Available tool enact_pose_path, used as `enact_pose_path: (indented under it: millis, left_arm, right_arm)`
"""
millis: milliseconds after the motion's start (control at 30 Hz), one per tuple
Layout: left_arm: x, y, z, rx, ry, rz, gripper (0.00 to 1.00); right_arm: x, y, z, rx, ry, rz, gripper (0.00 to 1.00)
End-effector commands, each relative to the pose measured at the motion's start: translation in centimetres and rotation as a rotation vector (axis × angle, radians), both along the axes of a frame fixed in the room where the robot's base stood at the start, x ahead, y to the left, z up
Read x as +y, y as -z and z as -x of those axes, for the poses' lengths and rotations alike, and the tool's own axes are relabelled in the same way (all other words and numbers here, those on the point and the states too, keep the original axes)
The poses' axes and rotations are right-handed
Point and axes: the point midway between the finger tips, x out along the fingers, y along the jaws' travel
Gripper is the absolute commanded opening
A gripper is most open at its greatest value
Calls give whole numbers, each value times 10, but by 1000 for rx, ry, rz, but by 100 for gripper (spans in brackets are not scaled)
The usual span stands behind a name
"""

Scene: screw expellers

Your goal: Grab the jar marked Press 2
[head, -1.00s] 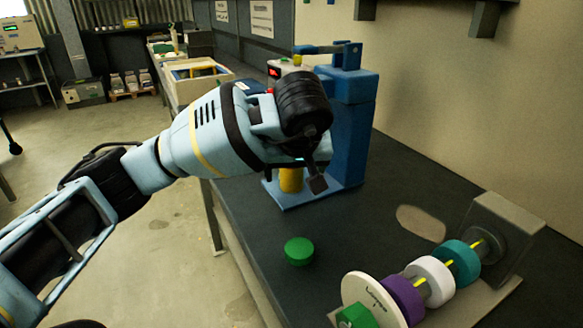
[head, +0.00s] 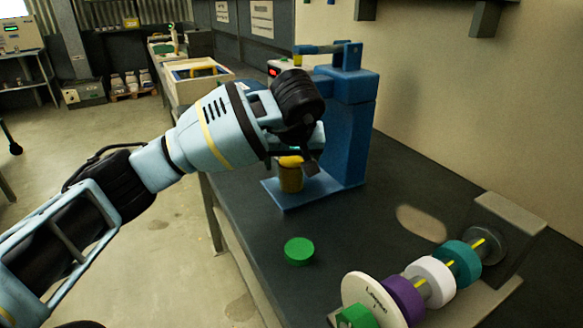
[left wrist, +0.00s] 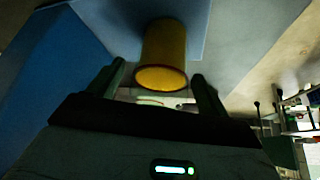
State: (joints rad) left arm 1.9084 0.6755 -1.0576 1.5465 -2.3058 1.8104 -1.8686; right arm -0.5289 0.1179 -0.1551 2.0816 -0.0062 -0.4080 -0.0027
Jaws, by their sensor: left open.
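A yellow-amber jar (head: 290,180) stands on the base of the blue press (head: 345,130). No marking on the jar is legible. My left gripper (head: 303,160) is close to the jar's top in the head view and partly covers it. In the left wrist view, the jar (left wrist: 162,58) shows just beyond the two spread fingers, roughly centred between them. The gripper is open and holds nothing. I cannot tell whether a finger touches the jar. My right gripper is out of view.
A green disc (head: 299,251) lies on the dark bench. At front right, a shaft unit carries a white plate (head: 366,292) and purple, white and teal rings. A wooden tray (head: 197,73) stands behind. The bench between press and shaft unit is mostly clear.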

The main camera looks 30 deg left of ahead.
Motion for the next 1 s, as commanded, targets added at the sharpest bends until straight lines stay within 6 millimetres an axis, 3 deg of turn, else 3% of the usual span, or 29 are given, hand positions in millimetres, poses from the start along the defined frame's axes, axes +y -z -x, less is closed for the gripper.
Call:
enact_pose_path:
  millis: [67,467,733,933,1000]
  left_arm:
    - [0,0,0,0,0,0,73]
    - [0,-1,0,-2,0,0,20]
    - [0,-3,0,-2,0,0,20]
    - [0,-18,-1,-5,-2,0,20]
    - [5,-16,6,-1,-2,0,20]
  right_arm:
    - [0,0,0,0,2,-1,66]
    - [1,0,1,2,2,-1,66]
    - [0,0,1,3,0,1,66]
    - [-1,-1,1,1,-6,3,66]
    - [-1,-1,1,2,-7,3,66]
